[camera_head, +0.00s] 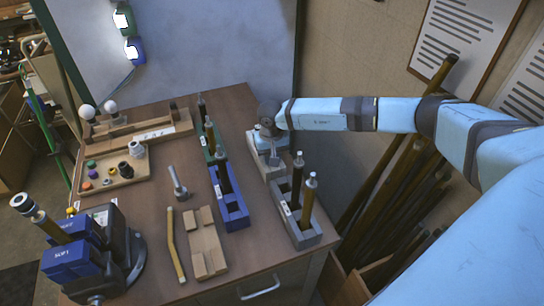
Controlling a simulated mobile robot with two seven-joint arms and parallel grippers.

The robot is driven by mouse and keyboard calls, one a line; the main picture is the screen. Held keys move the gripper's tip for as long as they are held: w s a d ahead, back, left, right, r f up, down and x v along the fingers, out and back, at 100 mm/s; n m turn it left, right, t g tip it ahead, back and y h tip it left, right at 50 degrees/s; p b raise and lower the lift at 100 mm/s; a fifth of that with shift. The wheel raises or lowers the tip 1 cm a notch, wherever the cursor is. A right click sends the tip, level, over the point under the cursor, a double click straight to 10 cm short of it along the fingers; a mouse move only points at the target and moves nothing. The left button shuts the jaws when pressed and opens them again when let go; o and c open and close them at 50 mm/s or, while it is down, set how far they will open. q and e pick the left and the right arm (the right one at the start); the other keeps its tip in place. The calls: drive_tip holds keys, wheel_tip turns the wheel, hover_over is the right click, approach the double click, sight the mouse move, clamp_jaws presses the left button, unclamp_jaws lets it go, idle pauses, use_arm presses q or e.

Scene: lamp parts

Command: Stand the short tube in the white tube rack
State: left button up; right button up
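The white tube rack (257,150) stands at the back right of the table. My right arm reaches in from the right, and my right gripper (268,130) is right at this rack, over its far part. The wrist hides the fingertips, so I cannot tell whether the gripper is open or shut, or whether it holds a tube. I cannot make out a short tube at the white rack. My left gripper is not in view.
Blue (236,213), grey (308,236) and green (208,152) racks hold upright tubes close by.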

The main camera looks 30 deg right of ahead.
drive_tip(key=shift+o, duration=1)
drive_tip(key=r, duration=0.4)
drive_tip(key=shift+w+a+r, duration=0.2)
drive_tip(key=shift+w, duration=0.05)
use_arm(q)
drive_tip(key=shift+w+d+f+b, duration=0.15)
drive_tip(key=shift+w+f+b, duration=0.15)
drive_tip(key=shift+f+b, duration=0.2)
use_arm(e)
wheel_tip(320, 180, up, 9)
drive_tip(key=shift+s+d+r, duration=0.2)
drive_tip(key=shift+s, duration=0.15)
